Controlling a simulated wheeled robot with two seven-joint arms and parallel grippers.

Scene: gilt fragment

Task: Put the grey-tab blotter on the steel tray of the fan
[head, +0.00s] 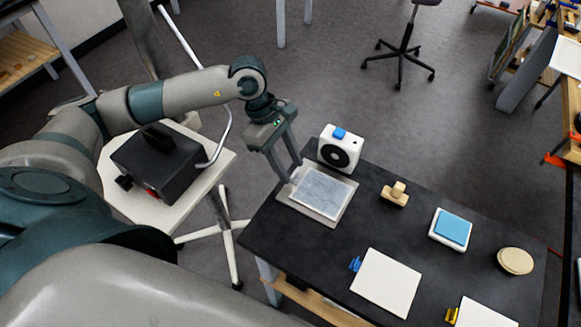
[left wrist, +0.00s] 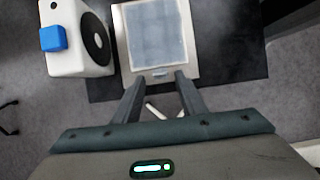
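The grey-tab blotter (head: 320,193) is a mottled grey-blue sheet with a pale edge. It lies flat on the pale steel tray (head: 333,221), in front of the white fan (head: 328,138), which has a black round grille and a blue top piece. In the left wrist view the blotter (left wrist: 155,40), the tray (left wrist: 187,72) and the fan (left wrist: 75,68) show too. The blotter's small grey tab (left wrist: 159,73) is at its near edge. My left gripper (head: 296,173) is open at that edge, its fingertips apart on either side of the tab. My right gripper is not in view.
On the dark table stand a wooden stamp (head: 396,194), a blue pad in a white case (head: 451,228) and a round beige disc (head: 515,261). Two white sheets lie at the front, one with a blue tab (head: 355,264), one with a yellow tab (head: 452,315). A black box (head: 160,165) stands on a separate white stand.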

